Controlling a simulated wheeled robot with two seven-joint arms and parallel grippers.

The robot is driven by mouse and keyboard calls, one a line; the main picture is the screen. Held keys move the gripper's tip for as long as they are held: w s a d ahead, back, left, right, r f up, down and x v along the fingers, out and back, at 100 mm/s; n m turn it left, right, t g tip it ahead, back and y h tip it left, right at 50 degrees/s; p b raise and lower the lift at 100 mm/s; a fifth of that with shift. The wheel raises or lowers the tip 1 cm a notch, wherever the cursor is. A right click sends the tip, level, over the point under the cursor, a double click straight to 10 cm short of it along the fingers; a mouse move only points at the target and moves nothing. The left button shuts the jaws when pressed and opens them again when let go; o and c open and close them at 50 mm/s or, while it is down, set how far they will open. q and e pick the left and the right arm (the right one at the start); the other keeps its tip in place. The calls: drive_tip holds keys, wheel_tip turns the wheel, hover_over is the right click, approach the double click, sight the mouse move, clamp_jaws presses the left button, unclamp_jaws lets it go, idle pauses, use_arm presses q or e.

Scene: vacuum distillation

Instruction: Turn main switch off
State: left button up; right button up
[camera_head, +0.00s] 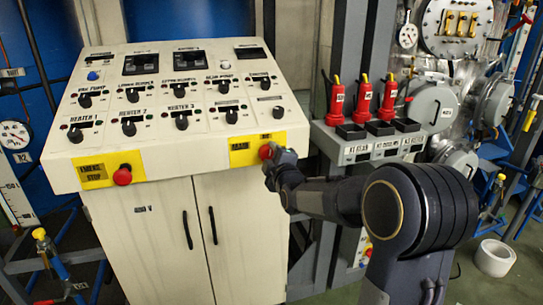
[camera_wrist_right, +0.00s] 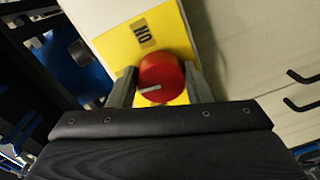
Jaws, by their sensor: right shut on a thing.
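The main switch (camera_head: 265,152) is a red knob on a yellow plate marked MAIN, at the right end of the control panel's front edge. My right gripper (camera_head: 271,161) reaches it from the right and hides part of it. In the right wrist view the red knob (camera_wrist_right: 162,76) sits between the two fingers of my right gripper (camera_wrist_right: 161,88), which is shut on it. A pale mark shows on the knob's face, pointing towards the left finger. An ON label (camera_wrist_right: 146,36) stands upside down on the yellow plate. My left gripper is not in view.
The red emergency stop button (camera_head: 122,176) sits at the left end of the same panel edge. Several black knobs cover the sloped panel (camera_head: 150,150). White cabinet doors (camera_head: 235,225) are below. Red-handled tools (camera_head: 363,98) stand in a rack on the right.

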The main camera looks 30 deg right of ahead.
drive_tip(key=shift+n, duration=0.6)
drive_tip(key=o, duration=1)
drive_tip(key=shift+s, duration=0.1)
drive_tip(key=v, duration=0.7)
drive_tip(key=shift+s+a+p, duration=0.15)
drive_tip(key=shift+s+p, duration=0.15)
drive_tip(key=shift+p, duration=0.05)
